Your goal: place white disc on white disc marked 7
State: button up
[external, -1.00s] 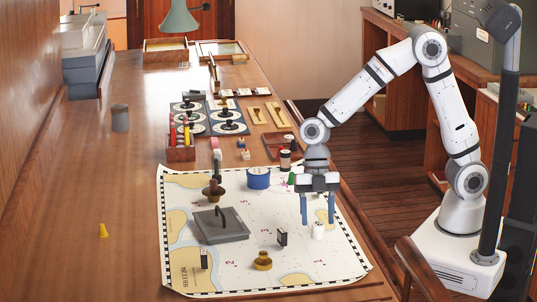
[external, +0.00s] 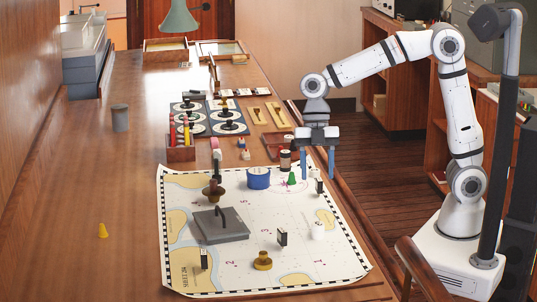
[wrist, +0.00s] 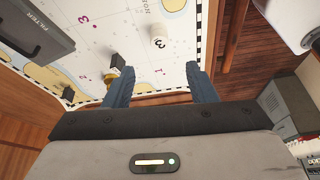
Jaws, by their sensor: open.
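A small white upright piece (external: 318,230) stands on the right part of the chart. In the wrist view the white piece (wrist: 157,30) looks like a short cylinder, with a dark mark like a 3 at its near end. I cannot make out separate discs in it, nor read a 7 anywhere. My gripper (external: 318,178) is open and empty, raised near the chart's far right corner, behind the white piece in the external view. In the wrist view the blue fingers of my gripper (wrist: 161,88) are spread apart, with bare chart and table edge between them.
The chart (external: 270,205) also bears a grey plate with a handle (external: 220,225), a blue tin (external: 258,178), a green cone (external: 291,179), a brass knob (external: 262,261) and small black-and-white blocks (external: 282,237). A dark jar (external: 285,160) stands behind. The table's left side is mostly clear.

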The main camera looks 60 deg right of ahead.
jog(key=s+d+m+t+h, duration=0.1)
jog(key=s+d+m+t, duration=0.2)
jog(key=d+m, duration=0.9)
jog(key=s+d+f+m+t+h, duration=0.1)
jog(key=s+d+m, duration=0.4)
jog(key=d+m, duration=0.8)
jog(key=d+t+h, duration=0.1)
jog(key=d, duration=0.5)
jog(key=shift+t, duration=0.4)
